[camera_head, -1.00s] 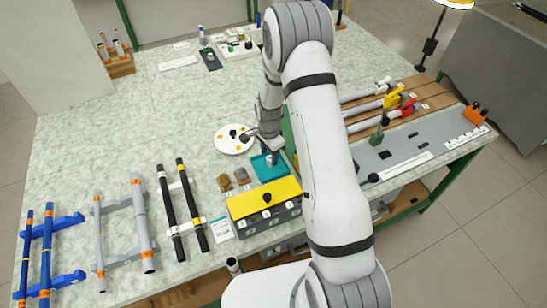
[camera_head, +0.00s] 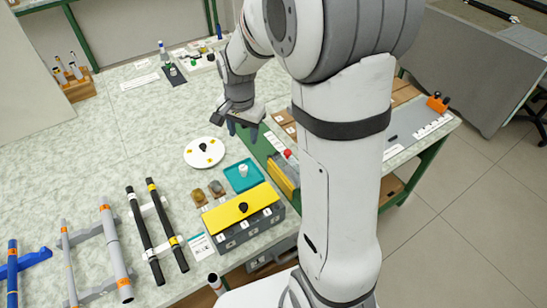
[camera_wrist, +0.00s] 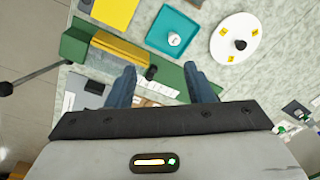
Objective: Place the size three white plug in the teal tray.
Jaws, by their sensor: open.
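A small white plug (camera_head: 243,171) stands in the teal tray (camera_head: 232,183), towards the tray's middle. It also shows in the wrist view as a white plug (camera_wrist: 174,39) inside the teal tray (camera_wrist: 160,28). Its size mark is too small to read. My gripper (camera_head: 243,128) is above the bench, behind the tray and apart from it. In the wrist view the two blue-grey fingers of my gripper (camera_wrist: 162,82) are spread with nothing held between them.
A white round plate (camera_head: 204,152) with a dark knob and yellow tags lies left of the tray. A yellow-topped box (camera_head: 236,207) with numbered compartments stands in front of it. A green stand with a yellow-grey block (camera_head: 283,175) is to the right. Rods on racks lie at left.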

